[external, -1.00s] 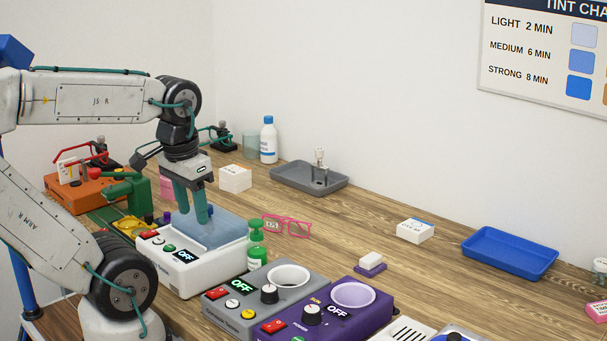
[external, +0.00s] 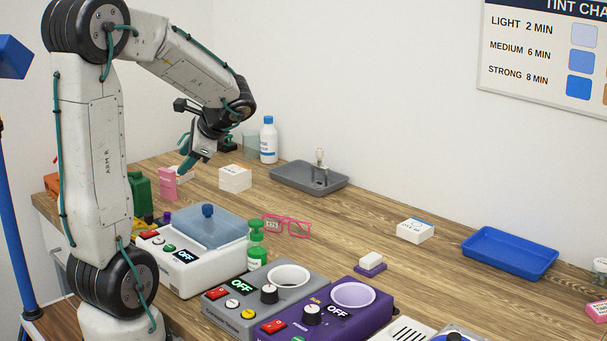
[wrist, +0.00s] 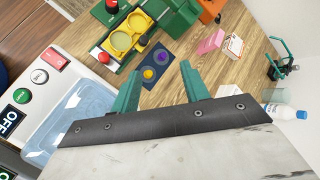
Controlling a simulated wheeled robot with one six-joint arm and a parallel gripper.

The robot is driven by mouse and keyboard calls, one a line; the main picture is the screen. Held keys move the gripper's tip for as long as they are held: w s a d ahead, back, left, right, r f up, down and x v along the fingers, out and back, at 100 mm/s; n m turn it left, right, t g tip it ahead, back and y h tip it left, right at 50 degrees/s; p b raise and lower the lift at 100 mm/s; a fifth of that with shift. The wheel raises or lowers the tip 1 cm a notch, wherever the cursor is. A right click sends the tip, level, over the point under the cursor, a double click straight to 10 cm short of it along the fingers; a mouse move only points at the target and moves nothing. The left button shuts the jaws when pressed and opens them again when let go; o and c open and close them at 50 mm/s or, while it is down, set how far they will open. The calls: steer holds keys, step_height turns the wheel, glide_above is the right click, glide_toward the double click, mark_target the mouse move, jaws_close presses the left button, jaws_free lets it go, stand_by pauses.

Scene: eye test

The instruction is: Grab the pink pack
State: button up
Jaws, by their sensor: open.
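A pink pack (external: 168,186) stands upright on the wooden bench, left of a white box, in the external view. It also shows in the wrist view (wrist: 210,42), up and to the right of the fingertips. My gripper (external: 186,172) is above the bench, close to the pack's right side in the picture, with its teal fingers pointing down and left. In the wrist view the two fingers (wrist: 161,76) are apart with nothing between them. Whether a fingertip touches anything is hard to tell. Another pink pack (external: 598,310) lies at the far right edge.
A white box (external: 235,178) and a white bottle (external: 268,140) stand to the right of my gripper. A white machine with a blue lid (external: 209,228) is in front. A green device (external: 141,194) stands left of the pack. A grey tray (external: 309,177) lies farther right.

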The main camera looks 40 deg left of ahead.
steer(key=w+a+f+m+y, duration=0.35)
steer(key=w+a, duration=0.25)
steer(key=a, duration=0.5)
steer(key=m+y, duration=0.2)
steer(key=m, duration=0.4)
glide_toward(168, 170)
steer(key=a, duration=0.4)
steer(key=a+f, duration=0.1)
steer(key=s+a, duration=0.1)
steer(key=shift+a+f+n, duration=0.25)
steer(key=shift+f, duration=0.15)
steer(key=shift+h, duration=0.25)
steer(key=x, duration=0.5)
steer(key=shift+s+f, duration=0.25)
steer(key=shift+f, duration=0.1)
jaws_close()
